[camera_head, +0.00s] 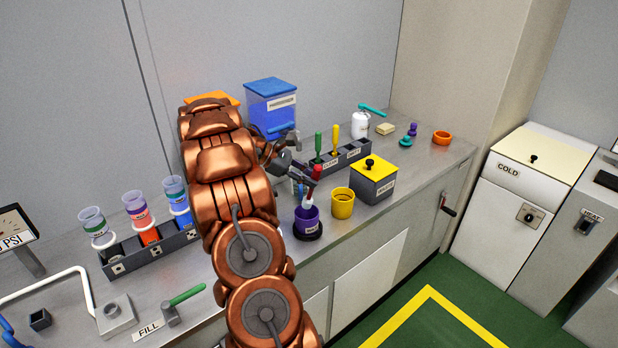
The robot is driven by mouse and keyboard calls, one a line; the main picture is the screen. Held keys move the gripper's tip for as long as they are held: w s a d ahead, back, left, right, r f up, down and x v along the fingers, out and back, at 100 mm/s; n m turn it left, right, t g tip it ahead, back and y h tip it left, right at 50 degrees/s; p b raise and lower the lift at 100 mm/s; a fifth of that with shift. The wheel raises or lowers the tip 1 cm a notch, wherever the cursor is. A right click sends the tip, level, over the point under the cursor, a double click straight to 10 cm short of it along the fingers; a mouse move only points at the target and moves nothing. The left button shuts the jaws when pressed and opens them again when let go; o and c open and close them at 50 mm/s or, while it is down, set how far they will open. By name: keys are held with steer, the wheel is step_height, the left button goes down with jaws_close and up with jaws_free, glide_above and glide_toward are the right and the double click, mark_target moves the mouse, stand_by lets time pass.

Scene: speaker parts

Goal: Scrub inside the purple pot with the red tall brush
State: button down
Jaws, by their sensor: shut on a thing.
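The purple pot (307,221) stands upright on a dark round base on the counter, right of my arm. My gripper (306,174) is just above it, shut on the red tall brush (315,173). The brush's pale head (307,202) is at the mouth of the pot. From this view I cannot tell how deep the head reaches or whether it touches the wall. My arm's copper links hide part of the counter behind and left of the pot.
A yellow pot (342,203) stands close right of the purple pot, with a yellow-lidded box (373,182) beyond it. A grey rack (345,158) behind holds a green brush (318,146) and a yellow brush (336,138). Tubes of coloured liquid stand in a rack (150,255) at left.

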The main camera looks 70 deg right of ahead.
steer(key=shift+r, duration=0.1)
steer(key=shift+r+p, duration=1.4)
steer(key=shift+r, duration=0.8)
steer(key=shift+w, duration=0.1)
